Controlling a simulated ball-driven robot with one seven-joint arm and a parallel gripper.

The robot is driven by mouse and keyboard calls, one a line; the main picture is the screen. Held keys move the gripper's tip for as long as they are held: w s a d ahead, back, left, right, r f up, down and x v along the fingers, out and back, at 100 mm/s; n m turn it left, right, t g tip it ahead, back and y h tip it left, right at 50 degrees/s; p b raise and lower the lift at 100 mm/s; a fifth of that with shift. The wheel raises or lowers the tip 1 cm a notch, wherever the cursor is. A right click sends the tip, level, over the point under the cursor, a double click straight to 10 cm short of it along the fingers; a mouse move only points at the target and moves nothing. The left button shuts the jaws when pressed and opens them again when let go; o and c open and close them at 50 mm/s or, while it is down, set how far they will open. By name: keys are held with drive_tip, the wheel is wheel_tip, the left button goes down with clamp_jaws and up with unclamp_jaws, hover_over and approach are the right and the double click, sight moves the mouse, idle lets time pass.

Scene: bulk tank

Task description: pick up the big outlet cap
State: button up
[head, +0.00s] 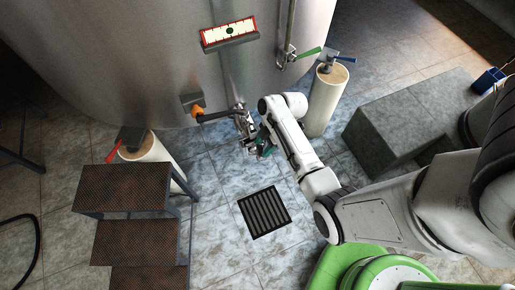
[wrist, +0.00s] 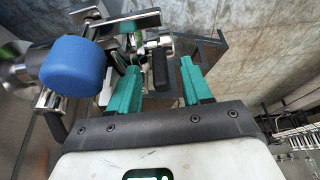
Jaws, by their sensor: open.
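The tank outlet, a cluster of shiny metal fittings (head: 241,118), hangs low on the tank front in the head view. In the wrist view my gripper (wrist: 160,72) is open, with nothing clearly held. Metal fittings with a dark grip show between and beyond the fingertips. A blue round cap (wrist: 73,66) on a metal pipe fitting is left of the left finger, apart from the jaws. I cannot tell for sure that it is the big outlet cap. The fingers hide part of the fittings.
The steel tank (head: 150,60) fills the back. Brown steps (head: 125,190) stand left and a grey block (head: 410,115) right. Pale posts stand below the tank, one at right (head: 325,100). A floor drain grate (head: 265,211) lies on open tiles in front.

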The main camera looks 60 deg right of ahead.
drive_tip(key=shift+c, duration=0.2)
clamp_jaws()
idle(1.1)
